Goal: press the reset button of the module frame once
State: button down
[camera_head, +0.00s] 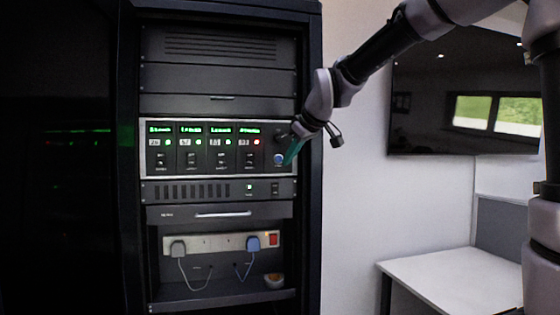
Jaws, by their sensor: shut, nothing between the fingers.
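The module frame (147,171) is the silver-edged panel in the rack, with several dark modules side by side. Each module has a green display and a small lamp. The lamps of the left modules look green, and the rightmost one is red. A round blue button (278,160) sits at the frame's right end. My gripper (289,161) is shut and empty, its teal fingertips just to the right of the blue button. I cannot tell whether they touch it. My wrist partly covers the frame's upper right corner.
Below the frame is a vented unit (205,191) with a green light and a switch. Lower down, a power strip (211,243) holds two plugs and a red switch. A white desk (450,275) and a wall screen (430,110) stand to the right.

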jog(key=shift+w+a, duration=0.35)
jog(key=shift+w, duration=0.9)
jog(key=shift+w+a, duration=0.4)
jog(key=shift+w, duration=0.9)
jog(key=shift+w+a, duration=0.35)
jog(key=shift+w, duration=0.9)
jog(key=shift+w, duration=0.15)
jog(key=shift+w+a, duration=0.1)
jog(key=shift+w, duration=0.15)
jog(key=shift+w+a, duration=0.1)
jog(key=shift+w, duration=0.25)
jog(key=shift+s, duration=0.1)
jog(key=shift+s+d, duration=0.2)
jog(key=shift+s, duration=0.5)
jog(key=shift+s+d, duration=0.25)
jog(key=shift+s, duration=0.55)
jog(key=shift+s+d, duration=0.2)
jog(key=shift+s, duration=0.6)
jog(key=shift+s+d, duration=0.25)
jog(key=shift+s, duration=0.55)
